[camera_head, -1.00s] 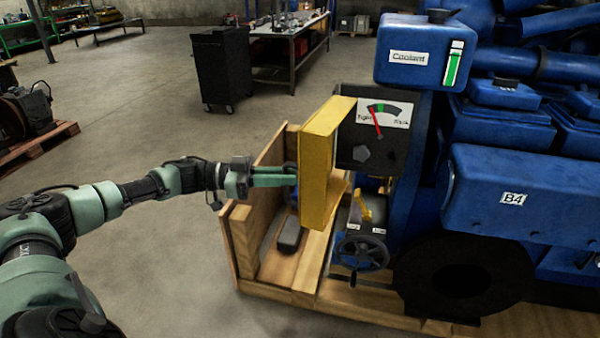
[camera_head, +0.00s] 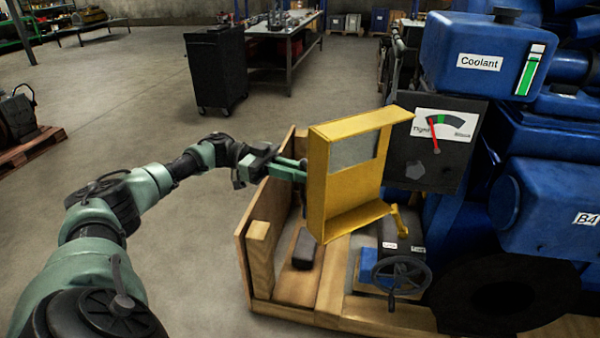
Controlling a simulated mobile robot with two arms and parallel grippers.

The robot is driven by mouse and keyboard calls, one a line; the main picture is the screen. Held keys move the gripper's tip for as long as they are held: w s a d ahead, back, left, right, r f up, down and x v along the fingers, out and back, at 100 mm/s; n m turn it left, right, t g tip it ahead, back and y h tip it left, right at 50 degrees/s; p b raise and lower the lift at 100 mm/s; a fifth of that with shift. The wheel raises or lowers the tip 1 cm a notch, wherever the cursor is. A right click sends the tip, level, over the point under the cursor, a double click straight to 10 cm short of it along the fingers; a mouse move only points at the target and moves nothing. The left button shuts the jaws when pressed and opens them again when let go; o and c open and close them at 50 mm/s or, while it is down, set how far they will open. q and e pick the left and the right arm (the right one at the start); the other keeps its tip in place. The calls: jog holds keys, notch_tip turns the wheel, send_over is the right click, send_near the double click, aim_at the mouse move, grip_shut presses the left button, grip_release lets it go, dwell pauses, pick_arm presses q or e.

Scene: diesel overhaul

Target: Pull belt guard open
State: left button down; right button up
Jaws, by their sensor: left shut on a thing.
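The yellow belt guard (camera_head: 318,185) stands upright, swung partly out from the front of the blue engine (camera_head: 560,205). Its inner side, with an open window in the upper part, faces me. My left gripper (camera_head: 303,171) reaches in from the left and is shut at the guard's left edge; the handle it holds is mostly hidden by the jaws and the guard. My right gripper is not in view.
A gauge panel (camera_head: 435,150) and a blue coolant tank (camera_head: 485,55) are right of the guard. A handwheel (camera_head: 401,275) sits below. A wooden crate wall (camera_head: 268,225) surrounds the front.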

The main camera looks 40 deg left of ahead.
pick_arm(q)
jog(key=shift+w+a+r, duration=0.1)
dwell(0.3)
jog(key=c, duration=1.7)
grip_release()
jog(key=shift+c, duration=0.2)
jog(key=shift+w+d, duration=0.15)
jog(key=shift+d, duration=0.1)
jog(key=b+v, duration=0.3)
jog(key=v, duration=0.5)
jog(key=shift+d, duration=0.1)
